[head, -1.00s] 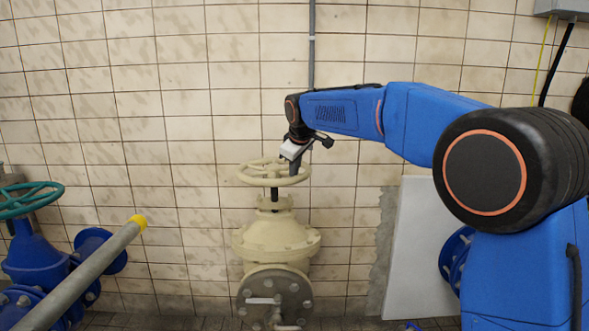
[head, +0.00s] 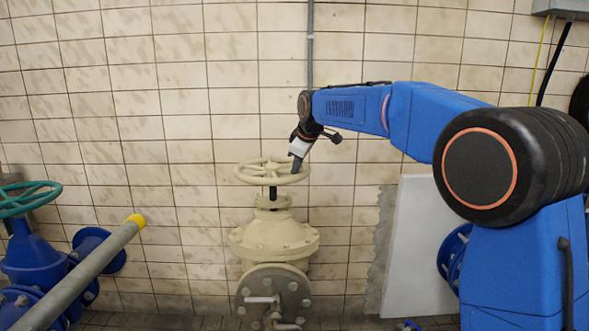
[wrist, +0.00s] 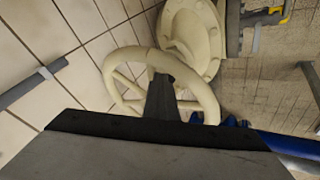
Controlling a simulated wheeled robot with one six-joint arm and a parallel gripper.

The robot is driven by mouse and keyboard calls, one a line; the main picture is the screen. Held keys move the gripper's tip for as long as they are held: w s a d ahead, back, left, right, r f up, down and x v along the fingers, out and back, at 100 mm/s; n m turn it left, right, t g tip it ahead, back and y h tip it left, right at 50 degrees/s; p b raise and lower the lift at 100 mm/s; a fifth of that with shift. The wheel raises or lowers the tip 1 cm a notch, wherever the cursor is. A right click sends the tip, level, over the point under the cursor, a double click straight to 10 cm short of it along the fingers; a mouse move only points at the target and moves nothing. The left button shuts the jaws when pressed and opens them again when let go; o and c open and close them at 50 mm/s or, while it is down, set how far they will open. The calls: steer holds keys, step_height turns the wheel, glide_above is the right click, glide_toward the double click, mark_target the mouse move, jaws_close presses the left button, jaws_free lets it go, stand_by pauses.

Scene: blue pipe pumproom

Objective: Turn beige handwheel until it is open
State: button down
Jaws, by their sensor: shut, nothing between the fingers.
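The beige handwheel (head: 258,172) sits level on a dark stem on top of the beige valve (head: 274,238), in front of the tiled wall. My gripper (head: 296,164) points down at the right part of the wheel's rim in the head view. Its fingers are shut with nothing between them. In the wrist view the shut fingers (wrist: 161,98) overlap the handwheel (wrist: 112,78), with the rim and spokes around them. I cannot tell whether the fingers touch the rim or a spoke.
A teal handwheel (head: 28,197) on a blue valve stands at the left. A grey pipe with a yellow end (head: 134,220) slants up there. A pale panel (head: 418,250) leans on the wall at the right. A thin grey conduit (head: 310,50) runs up the wall.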

steer(key=shift+n+y, duration=0.3)
steer(key=shift+n, duration=0.2)
steer(key=shift+w+d, duration=0.3)
steer(key=shift+w, duration=0.5)
steer(key=shift+w+d, duration=0.35)
steer(key=shift+w, duration=0.45)
steer(key=shift+w+d, duration=0.3)
steer(key=shift+w, duration=0.5)
